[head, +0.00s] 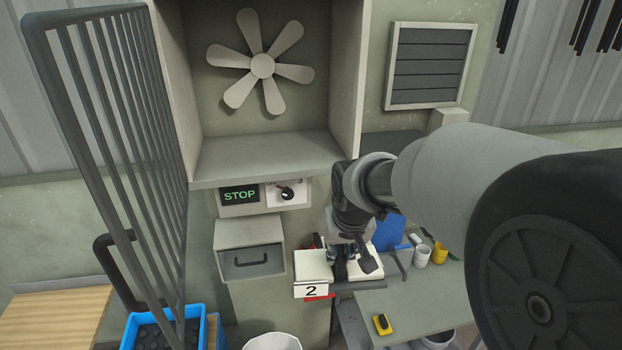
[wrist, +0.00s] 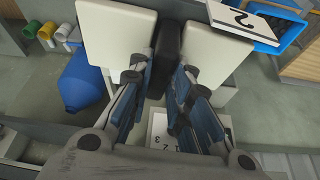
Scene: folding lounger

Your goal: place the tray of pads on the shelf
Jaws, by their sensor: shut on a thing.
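The tray of pads is a blue tray (head: 134,333) with dark round pads (head: 165,335) at the lower left in the head view, partly behind the barred door. Part of a blue tray also shows at the upper right in the wrist view (wrist: 291,36). A bare grey shelf (head: 265,158) lies below the fan in the open cabinet. My gripper (head: 347,258) is away from the tray, at the cream blocks right of the drawer. In the wrist view my gripper (wrist: 166,82) is shut on a black bar (wrist: 167,45) between two cream blocks (wrist: 112,38).
The barred door (head: 120,150) stands open at the left. A label "2" (head: 311,290) marks the cream block. Cups (head: 422,254) and a yellow device (head: 382,324) lie right.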

